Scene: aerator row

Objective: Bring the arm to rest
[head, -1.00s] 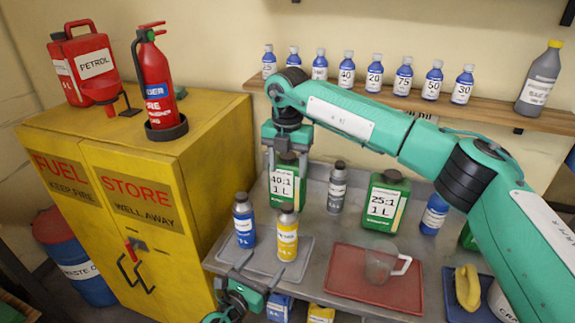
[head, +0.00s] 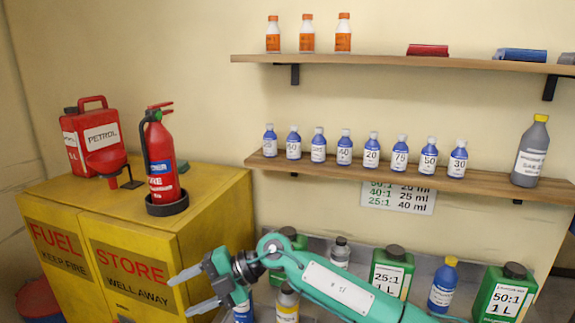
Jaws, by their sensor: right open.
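My right arm comes in from the lower right, and its right gripper (head: 194,290) points left with its two fingers apart. It is empty, in front of the yellow cabinet (head: 215,215) in the picture. The arm hides part of the bench behind it. My left gripper is not in view.
Behind the arm stand green jugs labelled 25:1 (head: 391,272) and 50:1 (head: 505,296), a blue bottle (head: 442,284) and a partly hidden yellow-labelled bottle (head: 287,306). A lower shelf (head: 400,177) carries small blue bottles. A fire extinguisher (head: 160,160) and petrol can (head: 92,135) stand on the cabinet.

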